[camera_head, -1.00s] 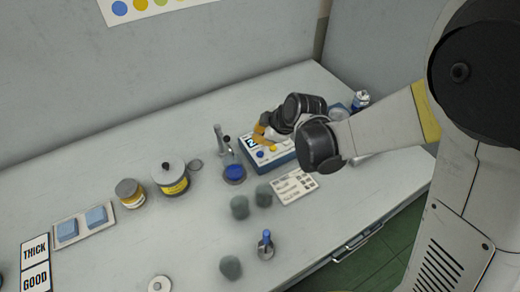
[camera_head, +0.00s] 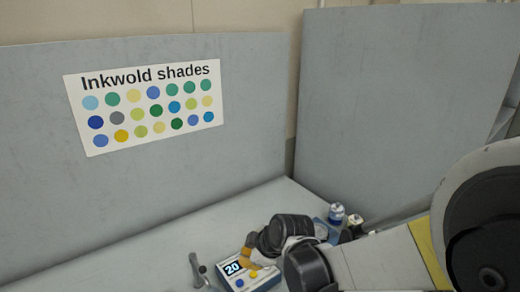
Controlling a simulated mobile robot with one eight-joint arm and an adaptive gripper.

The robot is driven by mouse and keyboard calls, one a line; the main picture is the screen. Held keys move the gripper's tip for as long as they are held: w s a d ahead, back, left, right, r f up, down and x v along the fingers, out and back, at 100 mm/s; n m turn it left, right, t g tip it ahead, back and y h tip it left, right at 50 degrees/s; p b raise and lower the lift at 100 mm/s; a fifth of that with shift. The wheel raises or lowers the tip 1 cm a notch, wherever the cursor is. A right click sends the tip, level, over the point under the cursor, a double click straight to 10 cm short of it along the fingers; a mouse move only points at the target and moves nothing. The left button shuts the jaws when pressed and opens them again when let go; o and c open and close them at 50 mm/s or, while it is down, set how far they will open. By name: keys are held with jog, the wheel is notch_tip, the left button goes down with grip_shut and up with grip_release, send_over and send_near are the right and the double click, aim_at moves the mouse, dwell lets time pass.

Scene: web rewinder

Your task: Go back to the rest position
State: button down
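My arm comes in from the right side and reaches over the table (camera_head: 150,262). Its wrist links end near a blue and white device (camera_head: 258,281) with a display that reads 20. My gripper (camera_head: 250,263), partly seen as orange-yellow parts, is at the device's top. The wrist hides much of it, so I cannot tell whether the fingers are open or shut, or whether they touch the device.
A grey stand (camera_head: 200,274) is left of the device. Small bottles (camera_head: 337,213) stand behind my wrist at the right. Grey panels (camera_head: 390,100) close off the back, and a colour chart titled "Inkwold shades" (camera_head: 148,105) hangs on the left one.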

jog(key=s+d+r+m+t+h, duration=0.1)
jog(key=s+d+r+m, duration=0.35)
jog(key=d, duration=0.25)
jog(key=s+d+r+m+h, duration=0.1)
jog(key=s+d+r+m, duration=0.25)
jog(key=d+r, duration=0.2)
jog(key=s+d+r+m+h, duration=0.1)
jog(key=s+d+m+h, duration=0.2)
jog(key=s+d+m, duration=0.5)
jog(key=s+d, duration=0.2)
jog(key=d, duration=0.1)
jog(key=shift+s+d+m+t, duration=0.25)
jog(key=shift+s+m+t, duration=0.05)
jog(key=shift+m+t, duration=0.1)
